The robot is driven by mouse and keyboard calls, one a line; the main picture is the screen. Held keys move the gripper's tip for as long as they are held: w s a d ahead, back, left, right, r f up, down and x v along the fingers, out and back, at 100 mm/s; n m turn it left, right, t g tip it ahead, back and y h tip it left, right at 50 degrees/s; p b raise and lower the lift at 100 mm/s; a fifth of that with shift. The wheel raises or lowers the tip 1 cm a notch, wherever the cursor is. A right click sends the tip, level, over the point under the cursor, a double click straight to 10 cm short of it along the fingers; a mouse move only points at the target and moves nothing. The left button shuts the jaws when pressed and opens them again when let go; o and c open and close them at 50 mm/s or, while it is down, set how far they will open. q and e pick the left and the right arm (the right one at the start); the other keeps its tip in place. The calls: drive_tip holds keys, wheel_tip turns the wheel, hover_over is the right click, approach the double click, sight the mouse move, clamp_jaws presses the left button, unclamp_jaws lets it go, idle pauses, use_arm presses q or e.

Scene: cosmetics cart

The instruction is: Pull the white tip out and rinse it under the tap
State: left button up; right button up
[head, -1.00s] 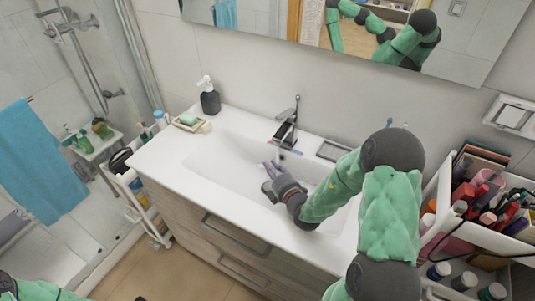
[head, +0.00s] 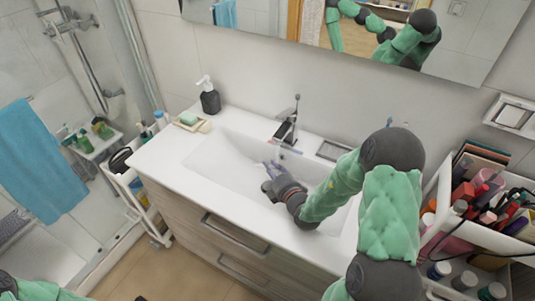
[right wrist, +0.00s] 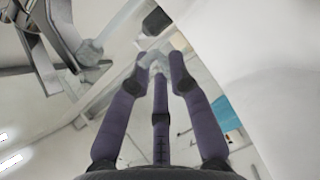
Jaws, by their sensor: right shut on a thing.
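My right gripper (head: 270,168) reaches over the white sink basin (head: 218,160), just in front of and below the tap (head: 287,126). In the right wrist view its purple fingers (right wrist: 158,66) are closed in around a small, pale, see-through thing, which looks like the white tip (right wrist: 153,58). The tip is too small and faint to make out in the head view. The tap also shows in the right wrist view (right wrist: 48,42), with a pale patch by its spout that may be water. My left gripper is out of view; only part of that arm shows at the bottom left.
A dark soap bottle (head: 210,101) and a soap dish (head: 190,122) stand at the counter's left end. A white box of cosmetics (head: 443,200) stands on the right. A mirror (head: 350,30) hangs above. The basin's left part is clear.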

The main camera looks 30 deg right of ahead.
drive_tip(key=s+a+r+p, duration=0.3)
drive_tip(key=s+r+p, duration=0.1)
drive_tip(key=r+p, duration=0.1)
drive_tip(key=shift+a+p, duration=0.15)
drive_tip(key=shift+p, duration=0.45)
drive_tip(key=shift+w, duration=0.1)
idle(0.6)
